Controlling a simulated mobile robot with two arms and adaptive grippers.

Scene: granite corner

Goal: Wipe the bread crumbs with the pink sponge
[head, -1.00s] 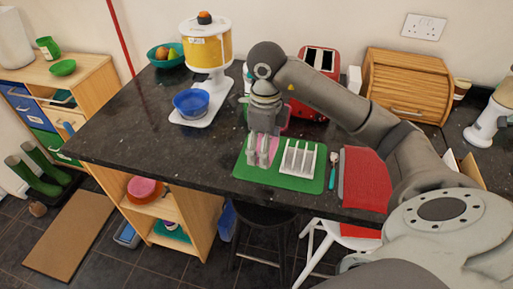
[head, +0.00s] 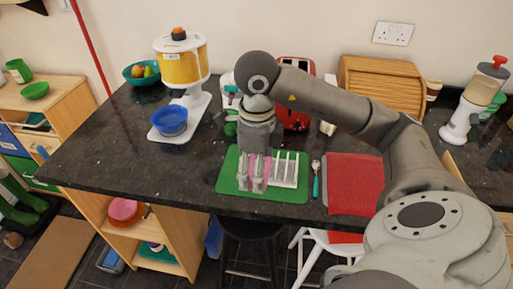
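My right gripper (head: 254,188) reaches in from the right over the green mat (head: 228,181) on the dark counter. Its fingers point down and are shut on the pink sponge (head: 267,167), which shows in parts between and beside them. The sponge is just left of the white toast rack (head: 287,170), low over or on the mat; I cannot tell whether it touches. No bread crumbs can be made out at this size. My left gripper is not in view.
A teal-handled spoon (head: 316,180) and a red cloth (head: 352,184) lie right of the mat. A yellow dispenser (head: 181,66) with a blue bowl (head: 170,121) stands at the back left. A red toaster (head: 293,116) is behind the arm. The left counter is clear.

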